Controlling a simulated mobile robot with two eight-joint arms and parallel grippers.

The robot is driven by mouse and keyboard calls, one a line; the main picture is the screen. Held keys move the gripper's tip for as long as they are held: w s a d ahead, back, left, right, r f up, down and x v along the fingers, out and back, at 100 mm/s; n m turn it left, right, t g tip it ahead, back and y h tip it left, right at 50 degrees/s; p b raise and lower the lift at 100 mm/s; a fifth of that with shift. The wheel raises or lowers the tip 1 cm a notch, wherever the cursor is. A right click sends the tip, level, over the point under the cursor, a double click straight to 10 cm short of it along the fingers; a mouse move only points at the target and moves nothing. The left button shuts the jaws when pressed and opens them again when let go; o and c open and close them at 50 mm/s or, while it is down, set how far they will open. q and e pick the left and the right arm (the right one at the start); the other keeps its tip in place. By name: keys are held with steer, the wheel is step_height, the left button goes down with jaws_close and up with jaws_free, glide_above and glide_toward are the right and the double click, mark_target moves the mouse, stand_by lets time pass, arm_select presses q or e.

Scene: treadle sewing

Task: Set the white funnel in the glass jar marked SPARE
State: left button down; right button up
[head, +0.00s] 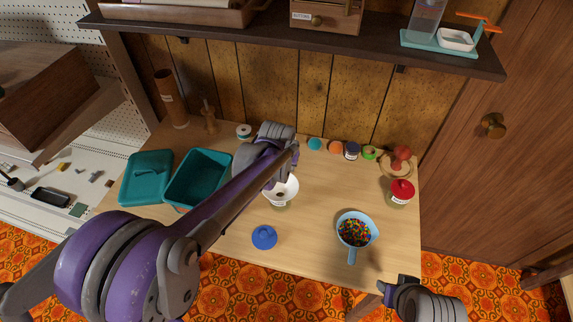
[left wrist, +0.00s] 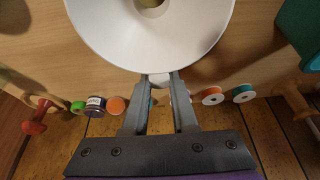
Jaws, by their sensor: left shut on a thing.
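The white funnel (head: 284,193) is near the middle of the table, wide mouth up. My left gripper (head: 282,177) is shut on the tab at its rim; the left wrist view shows the fingers (left wrist: 158,80) closed there, with the funnel (left wrist: 110,30) filling the top. Part of a glass jar (head: 279,205) shows just below the funnel in the head view. I cannot read its label or tell whether the spout is inside it. My right gripper (head: 384,292) is beyond the table's front edge, away from the funnel; its finger opening is unclear.
A blue lid (head: 264,237) lies in front of the funnel. A light blue ladle-like cup of colourful beads (head: 355,230) and a red-lidded jar (head: 401,191) stand to the right. A teal bin (head: 200,178) is left. Several spools line the back.

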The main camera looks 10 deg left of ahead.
arm_select(q)
steer(key=c, duration=0.6)
jaws_free()
steer(key=shift+r, duration=0.15)
steer(key=p+v, duration=0.1)
steer(key=v, duration=1)
steer(key=shift+t, duration=0.5)
steer(key=s+a+p, duration=0.1)
steer(key=s, duration=0.6)
steer(key=s+a+f+p, duration=0.1)
steer(key=s+a+p, duration=0.1)
steer(key=s, duration=0.6)
steer(key=s+a+f+p, duration=0.1)
steer(key=s, duration=0.7)
steer(key=shift+s+a+f+p, duration=0.25)
steer(key=shift+a+p, duration=0.05)
steer(key=shift+a, duration=0.05)
steer(key=shift+s+f, duration=0.1)
steer(key=shift+s, duration=0.05)
steer(key=shift+c, duration=0.4)
